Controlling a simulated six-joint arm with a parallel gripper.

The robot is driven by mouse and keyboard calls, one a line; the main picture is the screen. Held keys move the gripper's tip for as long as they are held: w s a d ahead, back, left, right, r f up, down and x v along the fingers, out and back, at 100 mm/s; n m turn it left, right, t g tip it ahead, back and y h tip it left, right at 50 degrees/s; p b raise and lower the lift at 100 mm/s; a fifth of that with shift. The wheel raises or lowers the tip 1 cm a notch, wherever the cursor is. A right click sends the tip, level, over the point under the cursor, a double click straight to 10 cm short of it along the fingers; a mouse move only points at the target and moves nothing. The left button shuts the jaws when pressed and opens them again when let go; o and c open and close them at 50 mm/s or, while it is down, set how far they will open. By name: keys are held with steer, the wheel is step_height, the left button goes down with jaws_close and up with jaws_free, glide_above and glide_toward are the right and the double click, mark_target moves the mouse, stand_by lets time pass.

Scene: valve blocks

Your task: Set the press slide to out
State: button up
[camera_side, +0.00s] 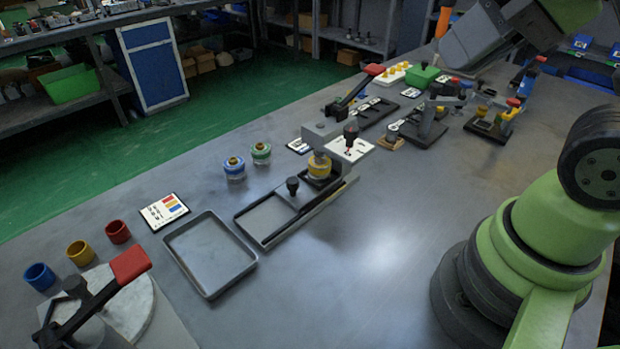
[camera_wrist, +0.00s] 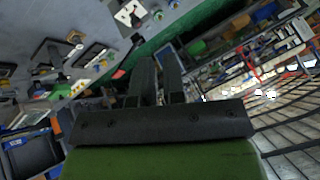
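A jar with a yellow band (camera_side: 319,166) stands under the press head, at the track's far end. The near end of the track is empty. My gripper shows in the wrist view (camera_wrist: 158,66), with its two dark fingers apart and nothing seen between them. It is away from the slide; the fingertips are not visible in the side view.
A grey tray (camera_side: 210,254) lies left of the track. A blue jar (camera_side: 234,168) and a green jar (camera_side: 261,153) stand behind it. A red-handled lever (camera_side: 130,264) is at front left. Other fixtures crowd the far end. Bench right of the track is clear.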

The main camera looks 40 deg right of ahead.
steer(key=o, duration=0.3)
steer(key=shift+w+r, duration=0.15)
steer(key=shift+w, duration=0.1)
steer(key=o, duration=0.3)
steer(key=w+a+n+g, duration=0.1)
steer(key=w+n+g, duration=0.2)
steer(key=w+n, duration=0.2)
steer(key=w+r, duration=0.1)
steer(key=w, duration=0.1)
steer(key=shift+w+h, duration=0.3)
steer(key=shift+h, duration=0.1)
steer(key=n+g+h, duration=0.4)
steer(key=n+g, duration=0.1)
steer(key=n, duration=0.4)
glide_above(291, 180)
steer(key=a, duration=0.2)
step_height(291, 180, down, 10)
steer(key=f+n, duration=0.1)
steer(key=f, duration=0.4)
steer(key=d+f+n, duration=0.1)
steer(key=f, duration=0.5)
steer(key=f+n+h, duration=0.1)
steer(key=f, duration=0.5)
steer(key=shift+d+f+n+g, duration=0.1)
steer(key=shift+d+n+g, duration=0.2)
steer(key=shift+g, duration=0.1)
